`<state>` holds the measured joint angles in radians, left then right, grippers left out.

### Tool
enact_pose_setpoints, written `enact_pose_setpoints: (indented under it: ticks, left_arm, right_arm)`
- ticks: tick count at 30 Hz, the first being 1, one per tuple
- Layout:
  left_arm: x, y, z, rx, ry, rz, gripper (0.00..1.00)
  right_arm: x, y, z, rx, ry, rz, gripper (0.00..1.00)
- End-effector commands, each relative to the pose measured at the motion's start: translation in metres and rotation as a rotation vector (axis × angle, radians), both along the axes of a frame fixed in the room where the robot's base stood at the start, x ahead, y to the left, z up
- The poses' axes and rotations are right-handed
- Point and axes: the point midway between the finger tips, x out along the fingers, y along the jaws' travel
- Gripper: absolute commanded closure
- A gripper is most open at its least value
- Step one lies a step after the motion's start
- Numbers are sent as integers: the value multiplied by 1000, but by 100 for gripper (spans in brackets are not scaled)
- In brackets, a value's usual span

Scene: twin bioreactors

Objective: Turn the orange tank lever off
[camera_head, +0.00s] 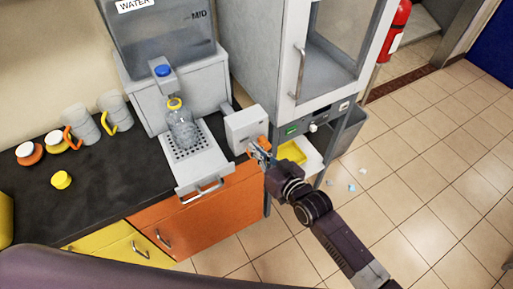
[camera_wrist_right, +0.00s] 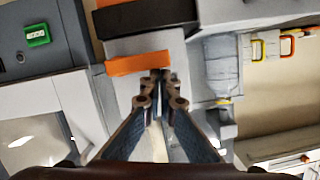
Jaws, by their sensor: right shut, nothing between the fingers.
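A grey box (camera_head: 245,128) stands at the right end of the counter, beside the cabinet. An orange bar (camera_wrist_right: 138,63), which looks like the orange tank lever, lies across a grey face in the right wrist view. In the head view my right gripper (camera_head: 260,152) is at the front of the grey box and covers most of the bar. In the wrist view my right gripper (camera_wrist_right: 157,76) is shut and empty, its fingertips right by the bar's right end. I cannot tell whether they touch. My left gripper is out of view.
A water tank (camera_head: 160,45) stands behind a clear bottle (camera_head: 182,128) on a drip tray (camera_head: 190,160). The cabinet (camera_head: 262,50) rises close to my right gripper. A yellow tray (camera_head: 292,152) sits below it. Several mugs and caps stand on the counter's left.

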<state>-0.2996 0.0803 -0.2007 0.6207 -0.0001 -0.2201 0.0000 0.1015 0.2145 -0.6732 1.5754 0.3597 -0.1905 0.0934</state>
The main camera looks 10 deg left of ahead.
Motion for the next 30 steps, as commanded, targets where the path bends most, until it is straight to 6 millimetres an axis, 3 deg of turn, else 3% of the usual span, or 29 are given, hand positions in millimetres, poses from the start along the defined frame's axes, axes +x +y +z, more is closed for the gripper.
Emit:
enact_pose_setpoints:
  ticks: [17, 23, 28, 29, 30]
  left_arm:
    - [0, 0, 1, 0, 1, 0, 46]
    - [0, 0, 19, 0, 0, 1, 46]
    - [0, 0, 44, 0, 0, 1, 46]
    - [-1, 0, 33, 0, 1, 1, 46]
    - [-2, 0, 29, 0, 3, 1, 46]
  right_arm:
    - [-1, 1, -1, -2, 6, 1, 100]
    - [3, 0, 20, -1, 4, -1, 100]
    - [11, 0, 51, 1, -1, -4, 100]
    - [3, -5, 40, -1, 3, -4, 100]
    - [-3, -9, 40, 0, 2, -4, 100]
